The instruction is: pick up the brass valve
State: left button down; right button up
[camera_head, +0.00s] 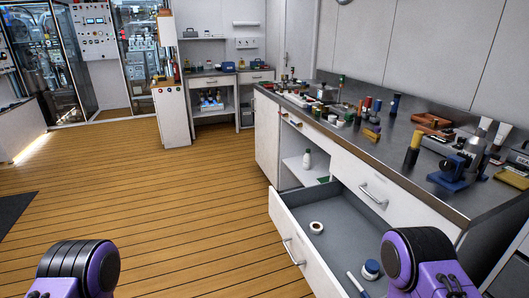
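I cannot make out the brass valve for certain. A small yellow-gold object (371,134) lies on the metal counter (455,205) at the right, but it is too small to tell what it is. Purple and black links of my two arms show at the bottom left and bottom right edges. Neither of my grippers is in view.
An open drawer (345,238) juts out below the counter, holding a white ring (316,227) and a dark-topped round item (371,269). A blue-based microscope (456,170) and several small tools and bottles crowd the counter.

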aim_at(434, 125)
jog(key=u, duration=0.85)
jog(key=i, duration=3.4)
jog(key=z, duration=2.6)
jog(key=i, duration=0.25)
jog(key=z, duration=0.2)
